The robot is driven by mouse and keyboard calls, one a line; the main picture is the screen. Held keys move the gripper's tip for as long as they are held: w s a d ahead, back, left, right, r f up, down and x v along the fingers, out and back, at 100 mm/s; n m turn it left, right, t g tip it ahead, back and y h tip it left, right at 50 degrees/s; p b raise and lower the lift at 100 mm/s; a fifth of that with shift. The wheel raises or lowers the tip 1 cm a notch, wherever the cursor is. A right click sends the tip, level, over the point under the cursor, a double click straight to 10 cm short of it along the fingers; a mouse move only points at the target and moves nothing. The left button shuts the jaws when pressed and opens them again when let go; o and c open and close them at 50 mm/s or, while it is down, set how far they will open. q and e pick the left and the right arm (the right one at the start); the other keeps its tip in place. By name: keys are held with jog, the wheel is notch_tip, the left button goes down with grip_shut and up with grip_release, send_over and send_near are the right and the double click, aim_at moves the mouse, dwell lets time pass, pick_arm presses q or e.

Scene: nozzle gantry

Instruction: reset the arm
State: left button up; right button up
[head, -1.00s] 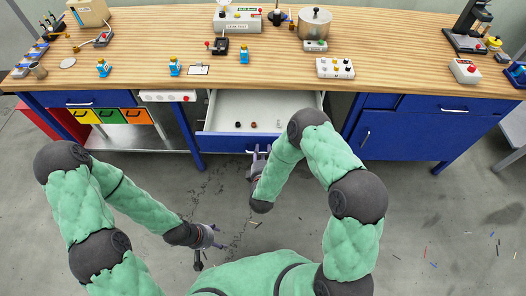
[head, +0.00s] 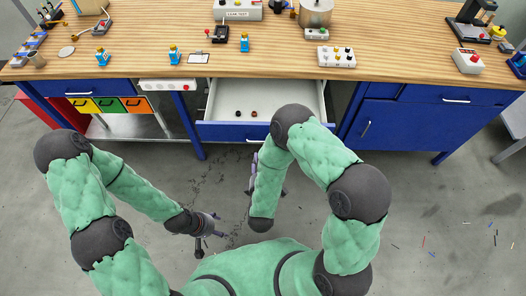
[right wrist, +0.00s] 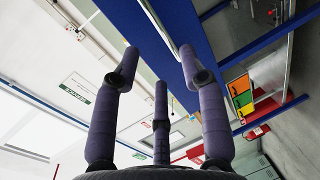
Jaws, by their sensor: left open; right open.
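My left gripper (head: 212,236) is open and empty, low over the floor in front of the bench in the head view. My right gripper (head: 254,172) is mostly hidden behind my right forearm in the head view, just in front of the open drawer (head: 220,131). In the right wrist view my right gripper's fingers (right wrist: 158,68) are spread with nothing between them. The drawer's blue front (right wrist: 168,45) with its handle lies beyond the fingertips. No contact with the handle shows.
The drawer holds a few small dark and reddish parts (head: 254,114). The wooden bench top (head: 130,42) carries several blue bottles, a leak test box (head: 237,10), a pot (head: 315,12) and a button box (head: 337,57). Open floor lies at right, with small scattered bits.

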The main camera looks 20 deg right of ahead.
jog(key=shift+v, duration=0.8)
jog(key=s+a+f+m+g+y, duration=0.1)
jog(key=s+f+m+g+y, duration=0.2)
jog(key=f+m+g, duration=0.25)
jog(key=s+a+f+m+g+y, duration=0.1)
jog(key=s+f+m+g+y, duration=0.2)
jog(key=f+m+g, duration=0.3)
jog(key=s+f+m+g+y, duration=0.1)
jog(key=s+m+g+y, duration=0.1)
jog(key=s+m, duration=0.3)
jog(key=shift+s+f+m+g, duration=0.35)
jog(key=shift+s+g, duration=0.2)
jog(key=shift+s, duration=1.15)
